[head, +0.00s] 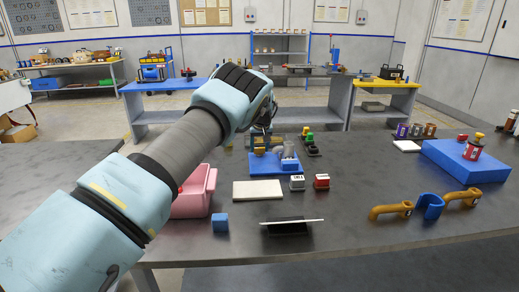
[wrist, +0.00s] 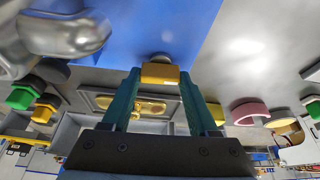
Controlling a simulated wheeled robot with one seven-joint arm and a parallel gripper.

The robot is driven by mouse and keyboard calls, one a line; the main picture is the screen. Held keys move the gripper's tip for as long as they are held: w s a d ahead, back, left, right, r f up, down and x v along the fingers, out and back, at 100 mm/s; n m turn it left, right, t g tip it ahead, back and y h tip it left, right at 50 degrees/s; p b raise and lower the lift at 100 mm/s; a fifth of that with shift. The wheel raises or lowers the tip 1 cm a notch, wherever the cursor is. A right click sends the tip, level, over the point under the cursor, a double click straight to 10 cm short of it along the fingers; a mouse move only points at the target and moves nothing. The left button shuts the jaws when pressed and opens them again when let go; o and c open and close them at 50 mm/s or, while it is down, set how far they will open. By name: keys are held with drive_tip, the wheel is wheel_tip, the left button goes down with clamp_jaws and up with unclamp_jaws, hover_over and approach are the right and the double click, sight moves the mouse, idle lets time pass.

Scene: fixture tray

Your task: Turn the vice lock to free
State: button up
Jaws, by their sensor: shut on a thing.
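A blue fixture tray (head: 262,168) lies on the dark workbench in the head view, with a grey cylindrical part (head: 288,150) and a blue block (head: 290,164) on it. A small yellow block (head: 260,151), which I take as the vice lock, is at its back left. In the wrist view the yellow lock (wrist: 160,73) sits on a round grey stem against the blue surface. My gripper (wrist: 160,80) has its two teal fingers on either side of the lock, shut on it. The lock's free or locked marking cannot be read.
A pink bin (head: 194,195) stands left of the fixture, with a blue cube (head: 220,222) in front. A white plate (head: 258,190) and two small boxes (head: 297,182) (head: 321,181) lie in front. Yellow and green parts (head: 308,140) stand behind right. Pipe pieces (head: 390,210) lie at right.

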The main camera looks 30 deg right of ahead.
drive_tip(key=shift+m, duration=0.4)
drive_tip(key=o, duration=1.4)
drive_tip(key=shift+r, duration=0.1)
drive_tip(key=b+v, duration=0.2)
drive_tip(key=v, duration=0.3)
drive_tip(key=b+v, duration=0.2)
drive_tip(key=v, duration=0.3)
drive_tip(key=shift+a+r, duration=0.25)
drive_tip(key=shift+r, duration=0.05)
drive_tip(key=shift+a, duration=0.1)
